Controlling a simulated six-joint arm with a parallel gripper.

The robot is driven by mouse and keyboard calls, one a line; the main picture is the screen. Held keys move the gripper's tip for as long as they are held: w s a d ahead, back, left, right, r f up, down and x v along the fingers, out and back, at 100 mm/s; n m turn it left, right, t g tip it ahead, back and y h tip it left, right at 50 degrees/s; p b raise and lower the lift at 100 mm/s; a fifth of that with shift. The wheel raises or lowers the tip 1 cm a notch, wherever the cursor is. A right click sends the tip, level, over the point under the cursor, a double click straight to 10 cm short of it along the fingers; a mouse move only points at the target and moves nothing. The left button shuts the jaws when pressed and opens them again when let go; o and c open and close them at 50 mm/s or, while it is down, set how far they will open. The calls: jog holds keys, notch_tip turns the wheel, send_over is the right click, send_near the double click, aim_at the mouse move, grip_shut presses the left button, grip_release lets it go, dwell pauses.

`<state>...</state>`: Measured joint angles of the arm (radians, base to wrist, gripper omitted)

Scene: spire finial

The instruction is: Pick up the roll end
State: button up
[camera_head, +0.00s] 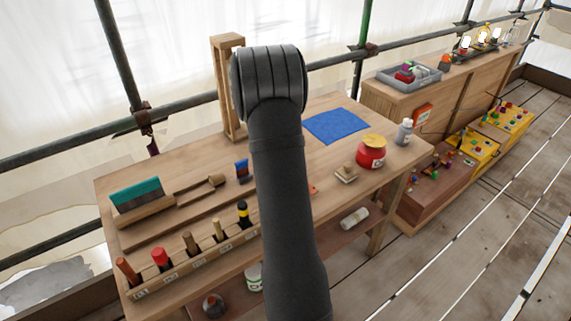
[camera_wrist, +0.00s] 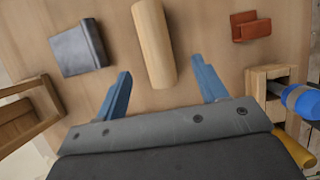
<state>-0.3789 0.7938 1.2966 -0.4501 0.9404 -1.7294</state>
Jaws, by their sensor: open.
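A pale, tan wooden-looking cylinder (camera_wrist: 155,43) lies on the bench in the wrist view; it may be the roll end, but no label shows. My gripper (camera_wrist: 160,68) is open, with one blue finger on each side of the cylinder's near end. The fingers look apart from it, and I cannot tell their height above the bench. A dark grey-blue block (camera_wrist: 79,49) lies to the left and a small red-brown piece (camera_wrist: 250,27) to the right. In the head view my arm hides the gripper and the cylinder.
A wooden rack (camera_head: 190,262) with several handled tools runs along the bench's front left. A teal-topped wooden tool (camera_head: 137,198), a blue cloth (camera_head: 337,126), a red pot (camera_head: 371,153) and a grey bottle (camera_head: 403,132) stand or lie around. An upright wooden frame (camera_head: 228,90) rises behind.

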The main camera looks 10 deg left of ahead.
jog(key=shift+w+x, duration=0.2)
jog(key=shift+x, duration=1.35)
jog(key=shift+w+x, duration=0.2)
jog(key=shift+x, duration=1.35)
jog(key=shift+r, duration=0.2)
jog(key=c, duration=1.1)
